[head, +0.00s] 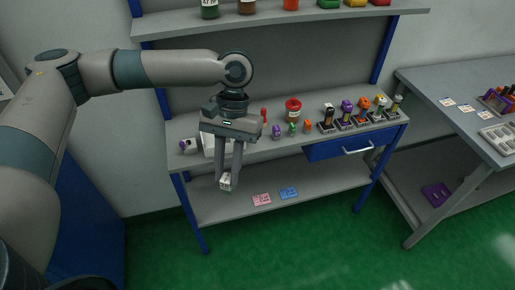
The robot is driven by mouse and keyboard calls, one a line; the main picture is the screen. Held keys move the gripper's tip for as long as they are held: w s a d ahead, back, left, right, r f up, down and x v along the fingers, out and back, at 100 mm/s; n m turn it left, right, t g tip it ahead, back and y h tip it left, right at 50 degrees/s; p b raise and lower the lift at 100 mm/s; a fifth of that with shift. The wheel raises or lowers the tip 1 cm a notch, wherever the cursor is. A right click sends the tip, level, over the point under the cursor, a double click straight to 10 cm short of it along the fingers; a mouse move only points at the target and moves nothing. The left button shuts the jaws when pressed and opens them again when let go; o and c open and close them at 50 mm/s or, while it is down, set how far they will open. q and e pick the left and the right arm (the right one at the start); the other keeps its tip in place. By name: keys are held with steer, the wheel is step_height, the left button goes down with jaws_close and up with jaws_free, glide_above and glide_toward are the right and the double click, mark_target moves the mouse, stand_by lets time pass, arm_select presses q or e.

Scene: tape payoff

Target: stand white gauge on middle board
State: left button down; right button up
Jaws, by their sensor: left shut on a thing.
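My left gripper (227,179) points down in front of the shelving unit. Its fingers are shut on a small white thing (226,184), which looks like the white gauge. The fingers hide part of it. It hangs below the front edge of the middle board (290,144), and the lower board shows behind it. The middle board is the grey worktop level, with several small objects on it. My right gripper is not in view.
A red tub (293,107) and small coloured items stand on the middle board. Several holders with tools fill its right end, above a blue drawer (340,148). Pink (262,199) and blue (289,193) cards lie on the lower board. The upper shelf (270,19) overhangs.

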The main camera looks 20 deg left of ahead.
arm_select(q)
steer(key=shift+s, duration=0.25)
